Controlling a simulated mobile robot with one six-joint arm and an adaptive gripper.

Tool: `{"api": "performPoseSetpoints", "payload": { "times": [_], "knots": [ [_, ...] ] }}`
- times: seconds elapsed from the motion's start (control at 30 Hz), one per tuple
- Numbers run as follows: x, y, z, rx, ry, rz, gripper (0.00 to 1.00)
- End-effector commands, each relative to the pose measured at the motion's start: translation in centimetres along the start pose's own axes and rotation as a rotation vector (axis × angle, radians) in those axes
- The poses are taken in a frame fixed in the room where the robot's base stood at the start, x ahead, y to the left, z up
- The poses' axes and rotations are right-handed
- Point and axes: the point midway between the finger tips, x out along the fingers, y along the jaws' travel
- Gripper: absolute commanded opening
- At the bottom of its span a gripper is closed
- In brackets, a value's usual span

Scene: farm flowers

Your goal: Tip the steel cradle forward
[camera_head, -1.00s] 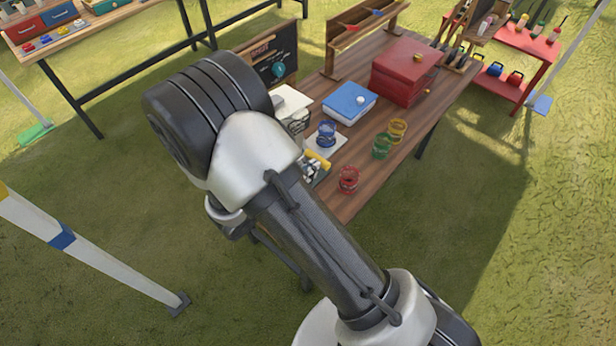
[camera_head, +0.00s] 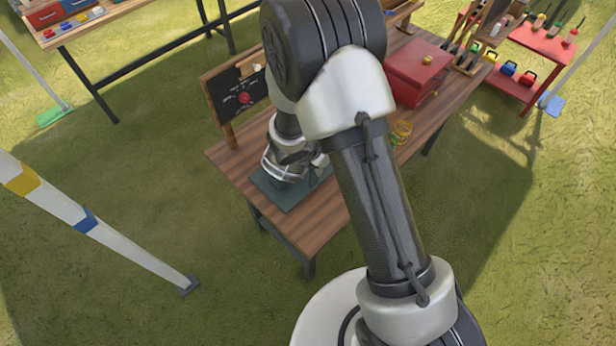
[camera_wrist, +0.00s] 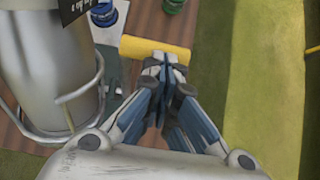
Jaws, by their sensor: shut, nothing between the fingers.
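In the wrist view the steel cradle (camera_wrist: 99,88) shows as a bent tube around a large grey metal can (camera_wrist: 45,50) at the left. A yellow cylindrical bar (camera_wrist: 150,47), like a handle, lies crosswise ahead of my gripper (camera_wrist: 163,64). My gripper is shut and empty, with its tips at the bar's near edge; I cannot tell whether they touch. The can and cradle look upright. In the head view my arm hides the yellow bar and much of the cradle's area, and I cannot clearly separate the gripper from the metal parts there.
A dark mat (camera_head: 261,185) lies on the wooden table (camera_head: 310,228). A blackboard (camera_head: 236,97) stands at the table's left end, a red box (camera_head: 418,72) farther back. A blue jar (camera_wrist: 104,13) and a green jar (camera_wrist: 173,5) are beyond the bar. Grass lies to the right.

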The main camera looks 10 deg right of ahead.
Motion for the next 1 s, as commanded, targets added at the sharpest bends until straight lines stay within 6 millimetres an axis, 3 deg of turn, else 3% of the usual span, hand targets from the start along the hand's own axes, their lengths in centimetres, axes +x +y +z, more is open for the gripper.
{"api": "performPoseSetpoints", "payload": {
  "times": [0.37,1.0],
  "knots": [
    [2.0,0.0,2.0,0.003,0.181,-0.001,0.00],
    [4.9,0.0,3.6,-0.001,0.174,-0.001,0.00]
  ]
}}
